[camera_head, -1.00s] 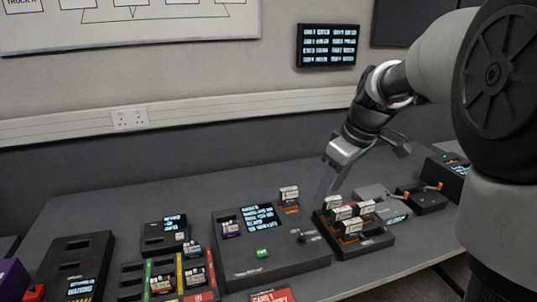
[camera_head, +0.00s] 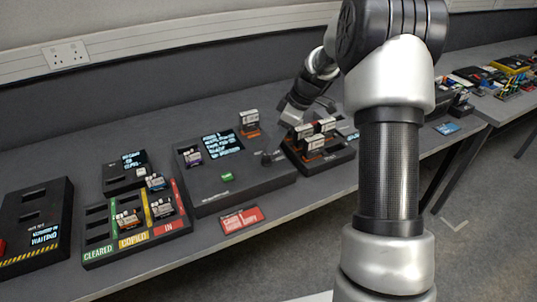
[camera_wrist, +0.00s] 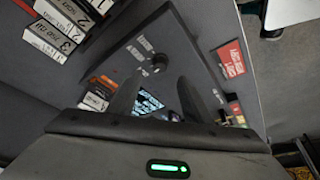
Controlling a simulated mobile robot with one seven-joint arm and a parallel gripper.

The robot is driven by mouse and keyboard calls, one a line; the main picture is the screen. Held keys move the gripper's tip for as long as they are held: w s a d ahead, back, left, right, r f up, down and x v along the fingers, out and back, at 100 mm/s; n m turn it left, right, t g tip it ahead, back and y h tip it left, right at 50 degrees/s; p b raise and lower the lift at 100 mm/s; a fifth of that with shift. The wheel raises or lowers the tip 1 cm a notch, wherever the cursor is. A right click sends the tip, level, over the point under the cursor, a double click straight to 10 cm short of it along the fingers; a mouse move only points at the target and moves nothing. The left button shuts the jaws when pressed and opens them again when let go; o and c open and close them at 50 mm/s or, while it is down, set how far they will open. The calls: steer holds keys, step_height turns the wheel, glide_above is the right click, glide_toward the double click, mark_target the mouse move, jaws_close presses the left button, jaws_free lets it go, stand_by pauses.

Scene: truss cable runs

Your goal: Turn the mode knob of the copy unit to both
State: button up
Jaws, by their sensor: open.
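The copy unit (camera_head: 215,198) is a large dark box in the middle of the bench, with a lit screen (camera_head: 222,146) and a green button (camera_head: 227,177). Its mode knob (camera_wrist: 159,62) is a small round black knob among white labels too small to read; its setting cannot be told. It also shows near the unit's right side in the head view (camera_head: 267,157). My gripper (camera_wrist: 157,88) is open and empty above the unit's panel (camera_wrist: 185,48). In the wrist view the knob lies just beyond the fingertips, between their lines, with no contact visible.
A dark rack (camera_head: 330,163) of upright labelled cartridges stands close right of the unit. A cartridge (camera_head: 249,122) stands upright at the unit's back right. A tray with green, yellow and red lanes (camera_head: 98,250) lies left. A red card (camera_head: 242,219) lies in front.

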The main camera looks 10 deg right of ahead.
mark_target(267, 157)
steer(key=x, duration=0.7)
steer(key=c, duration=1)
